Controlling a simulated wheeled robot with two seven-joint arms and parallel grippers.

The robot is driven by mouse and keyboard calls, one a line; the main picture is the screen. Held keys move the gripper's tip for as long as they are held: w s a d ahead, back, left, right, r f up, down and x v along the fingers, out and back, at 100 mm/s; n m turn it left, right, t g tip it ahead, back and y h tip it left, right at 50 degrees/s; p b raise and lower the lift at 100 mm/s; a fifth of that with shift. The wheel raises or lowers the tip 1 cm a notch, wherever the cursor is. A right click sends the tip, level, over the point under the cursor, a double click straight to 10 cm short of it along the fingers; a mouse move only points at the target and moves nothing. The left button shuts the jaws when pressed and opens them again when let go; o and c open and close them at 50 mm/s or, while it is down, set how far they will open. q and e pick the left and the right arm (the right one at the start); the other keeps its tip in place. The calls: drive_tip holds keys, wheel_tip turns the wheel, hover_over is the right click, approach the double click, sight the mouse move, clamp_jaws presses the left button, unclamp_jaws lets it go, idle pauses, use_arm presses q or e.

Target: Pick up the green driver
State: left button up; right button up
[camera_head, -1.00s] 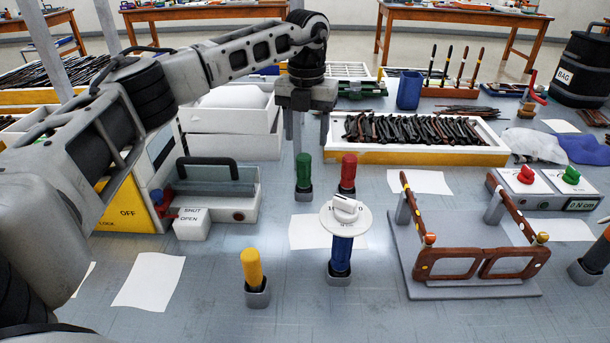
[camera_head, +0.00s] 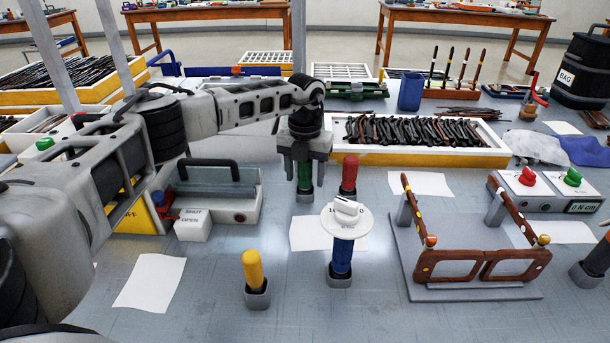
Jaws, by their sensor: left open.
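The green driver (camera_head: 305,178) stands upright in a small grey holder (camera_head: 305,194) on the bench. My left gripper (camera_head: 304,180) points straight down over it. Its two fingers are open, one on each side of the green handle, and the palm hides the top of the handle. I cannot tell whether the fingers touch it. My right gripper is not in view.
A red driver (camera_head: 348,173) stands close to the right. A blue driver with a white dial (camera_head: 346,220) stands in front, and a yellow driver (camera_head: 253,269) is nearer. The glasses frame (camera_head: 455,266) sits on a stand at right. A parts tray (camera_head: 420,157) lies behind.

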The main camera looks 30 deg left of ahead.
use_arm(q)
drive_tip(key=c, duration=1.1)
drive_tip(key=shift+r, duration=0.1)
drive_tip(key=shift+c, duration=0.2)
